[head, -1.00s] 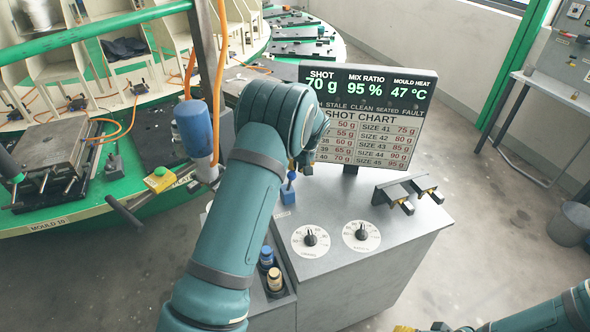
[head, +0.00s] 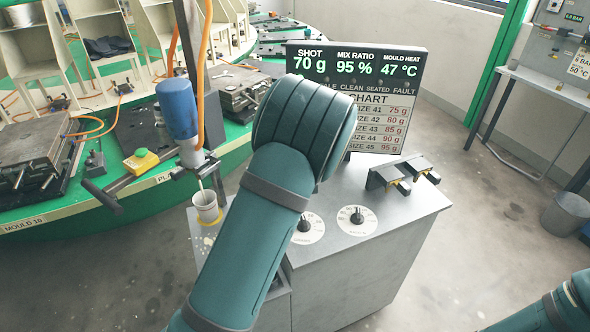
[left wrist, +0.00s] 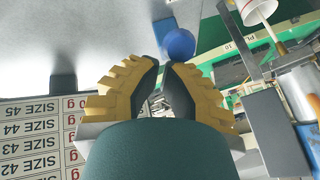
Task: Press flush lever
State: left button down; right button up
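The flush lever shows in the left wrist view as a blue ball knob (left wrist: 180,45) with a blue base (left wrist: 164,28) beside it on the grey console top. In the head view my left arm hides it. My left gripper (left wrist: 162,68) has yellow fingers with dark pads; the tips are close together, with a narrow gap and nothing held between them. The knob appears just beyond the tips, slightly right; I cannot tell whether they touch. In the head view my left gripper is hidden behind its own arm. My right gripper is out of view; only its arm shows at bottom right.
The display board (head: 356,65) reads 70 g, 95 %, 47 °C. A white cup (head: 206,206) stands under the blue dispenser (head: 178,108). Two dials (head: 356,218) and a dark two-pronged bracket (head: 402,174) are on the console. The green mould carousel (head: 150,160) is at left.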

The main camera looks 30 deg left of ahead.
pick_arm(q)
jog(key=shift+s+d+f, duration=0.2)
jog(key=shift+f, duration=0.05)
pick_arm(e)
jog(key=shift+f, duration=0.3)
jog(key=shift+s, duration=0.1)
